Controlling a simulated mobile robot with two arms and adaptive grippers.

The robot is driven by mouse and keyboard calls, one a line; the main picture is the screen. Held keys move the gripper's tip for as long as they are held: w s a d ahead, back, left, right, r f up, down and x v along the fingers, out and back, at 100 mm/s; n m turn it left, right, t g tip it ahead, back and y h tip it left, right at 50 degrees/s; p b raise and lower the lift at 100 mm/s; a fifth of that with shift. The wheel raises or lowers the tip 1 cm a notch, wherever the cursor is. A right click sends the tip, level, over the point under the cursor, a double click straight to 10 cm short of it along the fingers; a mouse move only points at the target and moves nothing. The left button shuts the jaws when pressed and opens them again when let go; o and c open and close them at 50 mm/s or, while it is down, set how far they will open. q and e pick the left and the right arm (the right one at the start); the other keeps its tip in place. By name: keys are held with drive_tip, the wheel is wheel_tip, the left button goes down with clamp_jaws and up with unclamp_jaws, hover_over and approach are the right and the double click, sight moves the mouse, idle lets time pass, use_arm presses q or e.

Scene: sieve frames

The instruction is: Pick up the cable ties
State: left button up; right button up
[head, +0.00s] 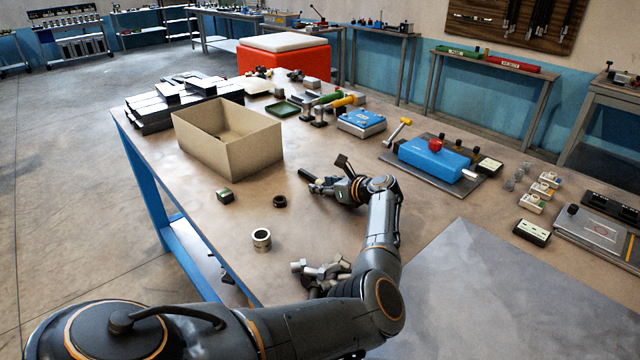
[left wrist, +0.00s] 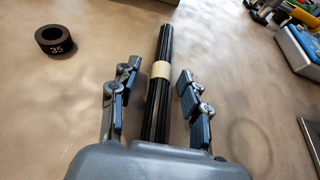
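The cable ties are a slim black bundle with a pale band around the middle. In the left wrist view the bundle (left wrist: 163,50) runs lengthwise between my left fingers, with a gap showing on each side. In the head view its dark end (head: 306,175) sticks out to the left of my left gripper (head: 333,177); the rest is hidden by the hand. My left gripper (left wrist: 158,72) is open, its fingers on either side of the bundle and not closed on it. My right gripper is not in view.
A black ring marked 35 (left wrist: 55,41) lies left of the bundle. An open cardboard box (head: 232,155) stands behind it to the left. A blue case (head: 434,158) is to the right.

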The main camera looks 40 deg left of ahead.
use_arm(q)
drive_tip(key=shift+d+r, duration=0.1)
drive_tip(key=shift+d, duration=0.25)
drive_tip(key=shift+c, duration=1.3)
drive_tip(key=shift+d, duration=0.1)
drive_tip(key=c, duration=0.3)
clamp_jaws()
drive_tip(key=shift+a, duration=0.2)
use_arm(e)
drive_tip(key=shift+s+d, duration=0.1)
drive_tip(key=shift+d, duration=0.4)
use_arm(q)
drive_tip(key=shift+r, duration=0.1)
